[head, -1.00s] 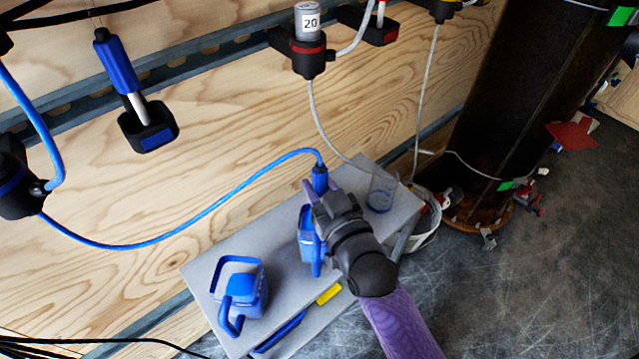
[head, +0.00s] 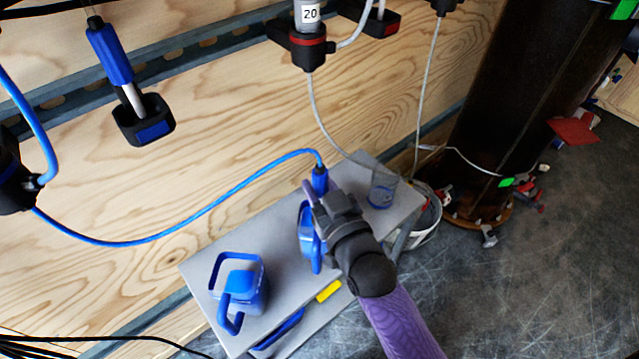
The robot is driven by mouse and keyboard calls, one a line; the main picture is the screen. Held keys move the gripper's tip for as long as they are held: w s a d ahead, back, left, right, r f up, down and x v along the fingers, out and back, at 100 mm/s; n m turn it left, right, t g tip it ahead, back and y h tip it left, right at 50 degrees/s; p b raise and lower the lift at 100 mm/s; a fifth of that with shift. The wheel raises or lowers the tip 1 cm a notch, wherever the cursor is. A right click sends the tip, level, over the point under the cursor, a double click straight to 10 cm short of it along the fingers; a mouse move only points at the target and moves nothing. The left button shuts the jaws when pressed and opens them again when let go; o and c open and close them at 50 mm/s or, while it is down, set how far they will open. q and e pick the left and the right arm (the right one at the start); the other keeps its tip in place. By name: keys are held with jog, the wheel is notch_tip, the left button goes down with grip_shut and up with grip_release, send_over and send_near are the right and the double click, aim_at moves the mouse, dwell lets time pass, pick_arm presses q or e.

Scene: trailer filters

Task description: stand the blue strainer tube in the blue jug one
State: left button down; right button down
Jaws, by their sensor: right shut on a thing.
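The blue strainer tube (head: 320,179) is on the end of a blue hose, and its top sticks up just behind my right gripper (head: 313,194). The gripper is shut on it. The tube's lower part is hidden by the gripper, so I cannot tell whether its end is inside a jug. One blue jug (head: 306,233) stands on the grey table right beside the gripper, partly covered by it. A second blue jug (head: 248,290) with a large handle stands apart at the table's left front. My left gripper is not in view.
The grey table (head: 210,270) stands against a plywood wall. A clear cup with blue in it (head: 382,188) is at its back right. A blue handle in a black holder (head: 143,120) is on the wall. The blue hose (head: 180,232) loops left. A white bucket (head: 425,222) is beyond the table.

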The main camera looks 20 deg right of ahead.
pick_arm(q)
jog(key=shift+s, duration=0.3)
pick_arm(e)
jog(key=shift+f, duration=0.2)
jog(key=shift+c, duration=1.6)
grip_release()
jog(key=shift+s+r, duration=0.1)
jog(key=shift+s, duration=0.1)
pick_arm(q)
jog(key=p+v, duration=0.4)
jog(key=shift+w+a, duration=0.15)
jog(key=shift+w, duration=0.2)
pick_arm(e)
jog(key=s, duration=0.9)
jog(key=shift+s+d, duration=0.3)
jog(key=shift+d, duration=0.15)
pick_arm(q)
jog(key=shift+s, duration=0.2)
